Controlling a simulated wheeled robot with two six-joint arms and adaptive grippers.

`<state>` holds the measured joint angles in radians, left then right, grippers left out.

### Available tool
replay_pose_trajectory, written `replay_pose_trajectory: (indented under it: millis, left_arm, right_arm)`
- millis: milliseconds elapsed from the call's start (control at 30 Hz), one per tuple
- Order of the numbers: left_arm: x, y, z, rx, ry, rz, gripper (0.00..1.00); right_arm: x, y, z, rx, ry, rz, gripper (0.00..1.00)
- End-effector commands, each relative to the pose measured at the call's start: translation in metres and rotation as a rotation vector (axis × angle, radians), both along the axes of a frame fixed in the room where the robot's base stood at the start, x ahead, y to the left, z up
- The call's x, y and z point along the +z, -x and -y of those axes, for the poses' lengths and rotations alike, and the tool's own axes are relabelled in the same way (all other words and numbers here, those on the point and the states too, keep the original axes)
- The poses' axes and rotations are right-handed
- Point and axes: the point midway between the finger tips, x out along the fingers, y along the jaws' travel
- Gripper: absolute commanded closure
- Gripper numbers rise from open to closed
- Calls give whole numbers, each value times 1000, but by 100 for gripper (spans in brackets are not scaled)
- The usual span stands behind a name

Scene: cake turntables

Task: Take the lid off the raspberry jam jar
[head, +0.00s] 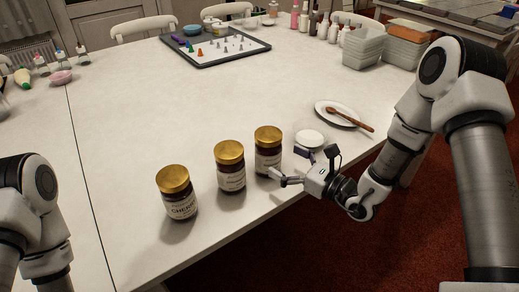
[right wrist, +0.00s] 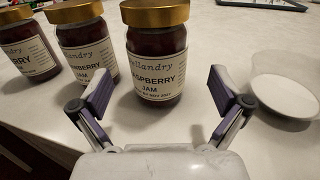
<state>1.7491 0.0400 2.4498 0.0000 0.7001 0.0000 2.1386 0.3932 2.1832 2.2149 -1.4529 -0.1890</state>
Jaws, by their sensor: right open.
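The raspberry jam jar (head: 267,155) stands upright at the right end of a row of three jars, its gold lid (head: 267,136) on. In the right wrist view the jar (right wrist: 157,70) is close ahead, its label reading raspberry jam, partly cut off, and its lid (right wrist: 155,12) at the top edge. My right gripper (head: 277,177) is open and empty, low beside the jar on the near side. In the right wrist view its fingers (right wrist: 162,88) stand apart either side of the jar, which seems just beyond them. Only my left arm shows; its gripper is out of view.
Two more gold-lidded jars, a middle one (head: 230,168) and a cherry one (head: 177,195), stand to the left. A small white dish (head: 309,138) sits right of the raspberry jar. Behind it lies a plate (head: 333,109) with a wooden-handled utensil (head: 349,118). The table's front edge is close.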

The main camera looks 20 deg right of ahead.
Motion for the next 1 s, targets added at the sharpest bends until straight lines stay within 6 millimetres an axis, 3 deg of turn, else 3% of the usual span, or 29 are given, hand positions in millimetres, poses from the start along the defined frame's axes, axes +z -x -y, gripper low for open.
replay_pose_trajectory:
  millis: [333, 567, 667, 867, 1000]
  left_arm:
    - [4, 0, 0, 0, 0, 1, 60]
    - [4, 0, 0, 0, 0, 1, 60]
    - [4, 0, 0, 0, 0, 1, 60]
    - [4, 0, 0, 0, 0, 1, 60]
    - [4, 0, 0, 0, 0, 1, 60]
  right_arm:
    - [8, -43, -33, 5, 2, -1, 0]
    - [8, -46, -35, 3, 0, -3, 0]
    - [8, -46, -35, 3, 0, -3, 28]
    - [8, -46, -35, 3, 0, -3, 99]
    - [9, -46, -35, 3, -1, -1, 99]
